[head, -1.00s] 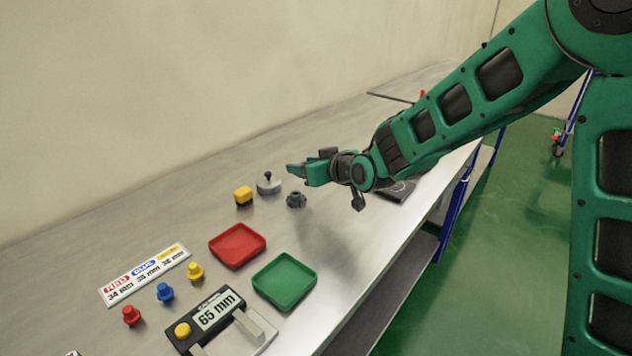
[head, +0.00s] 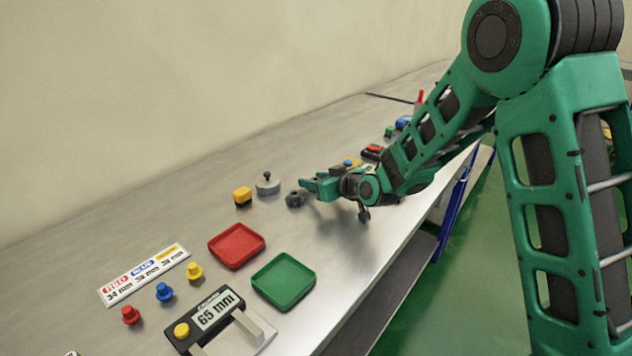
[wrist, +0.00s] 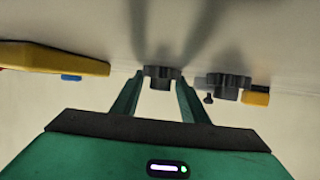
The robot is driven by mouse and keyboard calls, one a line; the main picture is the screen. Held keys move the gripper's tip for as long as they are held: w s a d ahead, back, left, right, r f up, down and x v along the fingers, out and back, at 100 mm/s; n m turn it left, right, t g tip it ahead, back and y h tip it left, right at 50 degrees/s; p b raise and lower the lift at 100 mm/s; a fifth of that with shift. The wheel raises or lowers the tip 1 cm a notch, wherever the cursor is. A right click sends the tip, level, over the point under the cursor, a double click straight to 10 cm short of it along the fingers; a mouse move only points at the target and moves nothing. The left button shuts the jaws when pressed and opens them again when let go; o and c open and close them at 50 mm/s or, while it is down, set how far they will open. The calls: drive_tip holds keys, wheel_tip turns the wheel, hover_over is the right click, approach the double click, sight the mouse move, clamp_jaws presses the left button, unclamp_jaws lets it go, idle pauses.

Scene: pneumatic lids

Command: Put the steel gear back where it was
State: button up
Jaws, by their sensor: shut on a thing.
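My gripper (wrist: 160,80) is shut on a dark grey toothed gear (wrist: 160,72), which sits between the fingertips in the wrist view. A second, similar dark gear (wrist: 228,82) stands just right of the fingers there. In the head view my gripper (head: 303,186) is low over the bench, and a dark gear (head: 295,199) stands on the bench just beyond its tips. The held gear is hard to make out in the head view. Whether the held gear touches the bench, I cannot tell.
A grey knobbed weight (head: 268,185) and a yellow block (head: 242,196) stand left of the gears. A red tray (head: 237,247) and a green tray (head: 284,283) lie nearer. A yellow-topped item (wrist: 55,58) is close on the wrist view's left. Bench right of the green tray is clear.

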drive_tip(key=o, duration=1.3)
drive_tip(key=shift+o, duration=0.2)
drive_tip(key=shift+s, duration=0.1)
drive_tip(key=shift+s+d+r, duration=0.25)
drive_tip(key=shift+d, duration=0.05)
drive_tip(key=v, duration=1.1)
